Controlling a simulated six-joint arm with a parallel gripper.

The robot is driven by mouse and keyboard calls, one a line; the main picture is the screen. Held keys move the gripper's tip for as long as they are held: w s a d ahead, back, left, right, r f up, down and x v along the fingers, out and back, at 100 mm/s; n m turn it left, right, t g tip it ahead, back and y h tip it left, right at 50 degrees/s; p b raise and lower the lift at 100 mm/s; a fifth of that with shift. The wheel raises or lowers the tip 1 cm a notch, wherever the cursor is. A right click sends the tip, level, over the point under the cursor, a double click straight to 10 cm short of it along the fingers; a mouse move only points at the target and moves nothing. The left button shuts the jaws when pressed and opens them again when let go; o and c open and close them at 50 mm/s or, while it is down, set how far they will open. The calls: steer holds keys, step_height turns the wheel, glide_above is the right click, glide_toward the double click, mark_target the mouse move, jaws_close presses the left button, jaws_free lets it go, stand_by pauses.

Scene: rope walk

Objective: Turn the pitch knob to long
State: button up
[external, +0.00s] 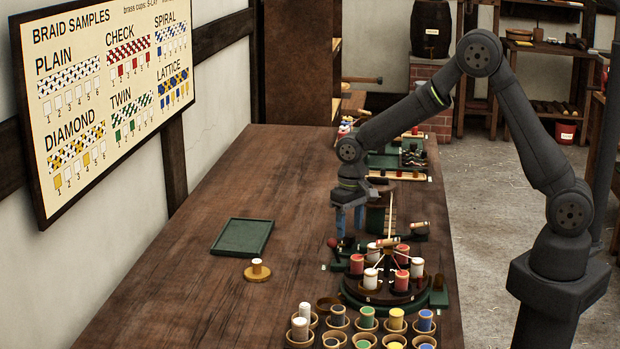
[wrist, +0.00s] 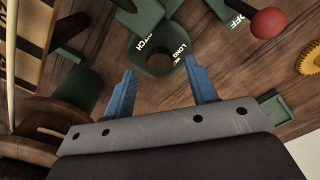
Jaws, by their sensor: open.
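In the wrist view, a dark green rounded fitting (wrist: 154,60) lies just beyond my fingertips. White lettering beside it reads LONG, and a partly visible label ends in TCH. Which part is the pitch knob, and where it points, I cannot tell. My gripper (wrist: 160,72) is open, with its blue fingers apart and nothing visible between them; the fitting shows ahead of the gap. In the external view my gripper (external: 349,222) points down at the back of the braiding machine (external: 352,293), and the knob is hidden or too small to make out there.
A red ball (wrist: 268,23) stands near an OFF label, right of my fingers. A yellow gear (wrist: 308,60) lies farther right. The machine carries several red and white bobbins. Cups of coloured spools stand in front.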

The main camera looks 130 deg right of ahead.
steer(key=shift+f, duration=1.05)
steer(key=c, duration=1)
steer(key=shift+o, duration=0.2)
